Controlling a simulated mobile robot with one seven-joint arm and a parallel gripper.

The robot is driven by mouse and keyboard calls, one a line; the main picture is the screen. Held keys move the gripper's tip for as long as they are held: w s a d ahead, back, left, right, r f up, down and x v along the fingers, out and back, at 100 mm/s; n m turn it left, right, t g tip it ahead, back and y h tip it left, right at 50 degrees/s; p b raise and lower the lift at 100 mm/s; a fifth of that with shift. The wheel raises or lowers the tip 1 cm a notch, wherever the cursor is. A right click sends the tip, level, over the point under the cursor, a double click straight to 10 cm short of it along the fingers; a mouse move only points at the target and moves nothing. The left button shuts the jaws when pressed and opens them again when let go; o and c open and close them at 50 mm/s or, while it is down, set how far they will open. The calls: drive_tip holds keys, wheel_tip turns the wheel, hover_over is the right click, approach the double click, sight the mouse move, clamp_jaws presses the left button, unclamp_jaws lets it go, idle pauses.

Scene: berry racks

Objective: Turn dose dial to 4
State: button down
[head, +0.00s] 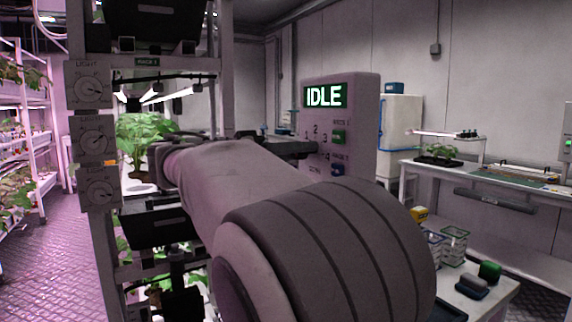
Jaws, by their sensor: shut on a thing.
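A grey control box (350,105) stands right of centre with a lit display reading IDLE (323,96). Below the display, small numerals, including 1, 2 and 4, ring the place of the dose dial. The dial itself is hidden behind my gripper (308,149), so I cannot read where it points. My gripper's dark end reaches the box face from the left and is shut on the dial. My arm fills the lower middle of the view.
A plant rack with light dials (93,90) stands left. A bench with small baskets (453,243) is lower right.

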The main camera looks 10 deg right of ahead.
idle(0.5)
drive_tip(key=c, duration=0.5)
unclamp_jaws()
drive_tip(key=shift+a, duration=0.1)
drive_tip(key=p+v, duration=0.3)
drive_tip(key=v, duration=1.4)
drive_tip(key=shift+a+p, duration=0.1)
drive_tip(key=shift+p, duration=0.2)
